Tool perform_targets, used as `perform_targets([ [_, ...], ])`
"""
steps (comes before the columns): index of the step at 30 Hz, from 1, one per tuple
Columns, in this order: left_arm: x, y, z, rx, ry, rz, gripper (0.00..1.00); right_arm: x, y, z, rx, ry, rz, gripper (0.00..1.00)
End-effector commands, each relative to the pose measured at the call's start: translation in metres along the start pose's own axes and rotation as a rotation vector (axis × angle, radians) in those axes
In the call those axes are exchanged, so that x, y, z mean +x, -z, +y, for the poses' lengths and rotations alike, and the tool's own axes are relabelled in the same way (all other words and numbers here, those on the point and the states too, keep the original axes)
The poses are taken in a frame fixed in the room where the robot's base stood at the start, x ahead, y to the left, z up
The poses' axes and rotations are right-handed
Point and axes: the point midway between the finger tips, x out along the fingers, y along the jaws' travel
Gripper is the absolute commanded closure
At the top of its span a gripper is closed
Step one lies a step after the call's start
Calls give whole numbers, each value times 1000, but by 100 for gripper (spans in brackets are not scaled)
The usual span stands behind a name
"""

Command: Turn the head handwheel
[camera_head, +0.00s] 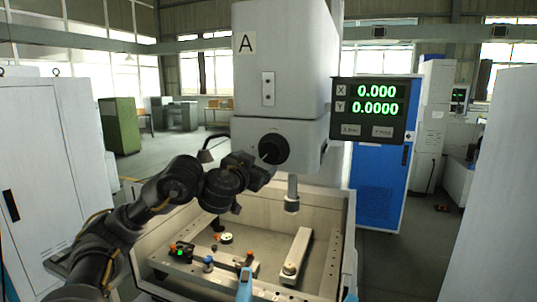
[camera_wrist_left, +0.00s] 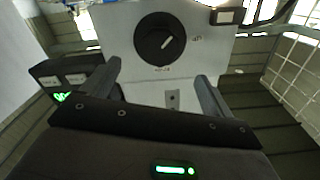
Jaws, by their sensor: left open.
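The head handwheel (camera_head: 273,149) is a black round knob on the lower front of the grey machine head marked A. In the left wrist view the handwheel (camera_wrist_left: 156,39) shows a white pointer line and small markings around it on the pale face. My left gripper (camera_head: 262,168) is just in front of and below the handwheel in the head view. In the left wrist view its two fingers (camera_wrist_left: 160,82) are spread with nothing between them, and the handwheel lies beyond their tips, seemingly apart from them. My right gripper is not in view.
Below is an open work tank (camera_head: 338,215) with a clamp bar (camera_head: 298,250) and several small fittings. A blue cabinet (camera_head: 380,180) stands behind, and a white cabinet (camera_head: 35,150) stands left.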

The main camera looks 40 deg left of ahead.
Motion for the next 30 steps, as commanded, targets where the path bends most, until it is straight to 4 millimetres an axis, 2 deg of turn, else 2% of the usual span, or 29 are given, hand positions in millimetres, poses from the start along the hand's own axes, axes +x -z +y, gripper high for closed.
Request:
perform_targets([
  [5, 7, -3, 1, -3, 1, -2, 13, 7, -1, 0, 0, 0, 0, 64],
  [9, 27, -6, 2, -5, 1, -2, 13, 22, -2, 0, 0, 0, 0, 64],
  [14, 57, -4, 0, -3, 3, -2, 13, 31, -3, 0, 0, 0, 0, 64],
  [21, 94, 1, 0, -1, -1, -3, 13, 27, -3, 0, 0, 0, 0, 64],
  [25, 104, 0, 0, 2, 0, -1, 13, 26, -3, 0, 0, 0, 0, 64],
  [30, 108, 0, 0, 2, 0, 0, 13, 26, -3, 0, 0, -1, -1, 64],
])
